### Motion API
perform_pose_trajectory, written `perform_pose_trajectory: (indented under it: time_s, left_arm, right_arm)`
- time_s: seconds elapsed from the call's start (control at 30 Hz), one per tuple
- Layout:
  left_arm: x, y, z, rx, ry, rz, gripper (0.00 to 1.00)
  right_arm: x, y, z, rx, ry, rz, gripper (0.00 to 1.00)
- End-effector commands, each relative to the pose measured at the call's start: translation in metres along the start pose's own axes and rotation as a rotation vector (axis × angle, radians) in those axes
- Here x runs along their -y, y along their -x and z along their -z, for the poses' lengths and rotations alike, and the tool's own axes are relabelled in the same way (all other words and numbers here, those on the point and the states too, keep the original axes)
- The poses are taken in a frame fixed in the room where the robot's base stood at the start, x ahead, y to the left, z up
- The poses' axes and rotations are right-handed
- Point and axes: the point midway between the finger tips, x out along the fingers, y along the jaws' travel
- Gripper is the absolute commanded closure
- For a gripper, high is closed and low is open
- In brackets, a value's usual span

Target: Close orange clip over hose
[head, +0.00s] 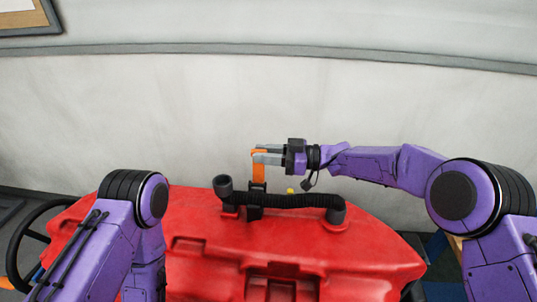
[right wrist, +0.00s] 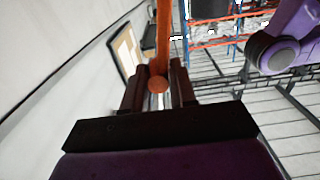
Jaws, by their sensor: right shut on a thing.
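The orange clip (head: 259,172) stands upright above the black hose (head: 290,201), at a dark bracket (head: 257,187) just behind the hose. The hose lies across the top of the red scrubber tank (head: 380,235) with an upturned left end. My right gripper (head: 266,155) reaches in from the right and is shut on the upper part of the clip. In the right wrist view the orange clip (right wrist: 163,38) runs up between the two fingers, its rounded end near the palm. My left arm comes in at the lower left; its gripper is out of view.
A black steering wheel (head: 25,240) is at the left of the tank. A small yellow part (head: 290,191) shows just behind the hose. A pale wall (head: 150,110) stands behind the tank. The space above the tank around the clip is open.

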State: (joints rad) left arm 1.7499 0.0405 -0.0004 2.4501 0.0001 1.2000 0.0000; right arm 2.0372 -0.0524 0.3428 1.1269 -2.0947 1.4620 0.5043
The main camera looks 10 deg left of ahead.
Motion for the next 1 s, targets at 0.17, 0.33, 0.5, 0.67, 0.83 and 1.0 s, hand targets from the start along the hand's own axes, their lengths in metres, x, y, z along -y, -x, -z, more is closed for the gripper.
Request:
perform_pose_trajectory:
  time_s: [0.17,0.33,0.5,0.67,0.83,1.0]
  left_arm:
    - [-0.001,-0.010,-0.004,0.000,-0.001,-0.001,1.00]
    - [-0.003,-0.025,-0.011,0.000,-0.001,-0.001,1.00]
    - [-0.004,-0.043,-0.018,0.000,-0.001,-0.001,1.00]
    - [-0.006,-0.059,-0.025,0.000,0.000,-0.001,1.00]
    - [-0.007,-0.073,-0.030,0.000,0.000,-0.001,1.00]
    - [-0.008,-0.082,-0.034,0.000,0.000,-0.001,1.00]
  right_arm:
    - [0.006,-0.007,0.000,-0.003,0.059,0.005,1.00]
    - [0.015,-0.009,0.002,-0.003,0.167,0.007,1.00]
    - [0.027,-0.009,0.003,-0.006,0.298,0.008,1.00]
    - [0.037,-0.009,0.004,-0.007,0.413,0.008,1.00]
    - [0.045,-0.009,0.006,-0.009,0.510,0.007,1.00]
    - [0.051,-0.009,0.007,-0.010,0.576,0.007,1.00]
